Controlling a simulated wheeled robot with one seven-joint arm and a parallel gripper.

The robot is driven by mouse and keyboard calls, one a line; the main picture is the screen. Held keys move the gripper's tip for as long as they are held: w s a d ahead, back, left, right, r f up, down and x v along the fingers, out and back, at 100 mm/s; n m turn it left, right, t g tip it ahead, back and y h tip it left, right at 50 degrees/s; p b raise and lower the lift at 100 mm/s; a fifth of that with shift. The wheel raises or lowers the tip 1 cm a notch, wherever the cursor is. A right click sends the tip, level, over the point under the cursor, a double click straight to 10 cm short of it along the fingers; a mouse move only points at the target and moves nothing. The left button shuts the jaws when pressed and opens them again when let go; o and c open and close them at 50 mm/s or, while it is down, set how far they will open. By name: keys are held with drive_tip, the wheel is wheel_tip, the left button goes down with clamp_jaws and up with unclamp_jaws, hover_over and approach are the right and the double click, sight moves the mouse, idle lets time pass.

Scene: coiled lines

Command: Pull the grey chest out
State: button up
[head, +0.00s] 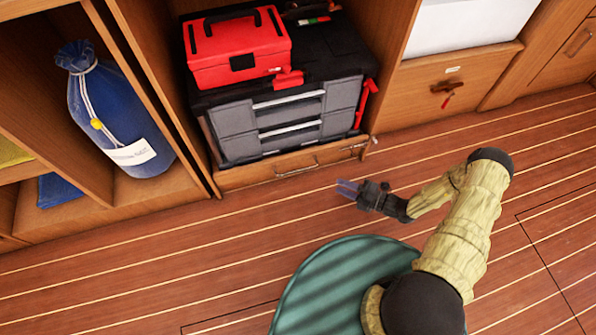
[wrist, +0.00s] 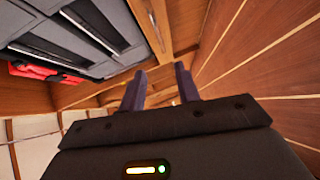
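The grey chest (head: 287,122) stands in a wooden bay under the counter. It has a black top and grey drawer fronts with two pale horizontal handles. It also shows at the upper left of the wrist view (wrist: 65,30). My gripper (head: 346,188) is in front of the bay, low over the floor, to the lower right of the chest and apart from it. In the wrist view its two fingers (wrist: 160,75) are spread with nothing between them.
A red toolbox (head: 238,50) sits on the chest. A low wooden front with a handle (head: 296,170) runs below it. A blue drawstring bag (head: 115,110) stands in the left bay. A green round mat or seat (head: 345,285) is nearby. The plank floor (head: 150,260) is otherwise clear.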

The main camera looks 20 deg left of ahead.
sight(298, 170)
drive_tip(key=shift+a, duration=0.1)
drive_tip(key=b+x, duration=0.7)
drive_tip(key=x, duration=1)
drive_tip(key=shift+a, duration=0.15)
drive_tip(key=shift+c, duration=0.2)
clamp_jaws()
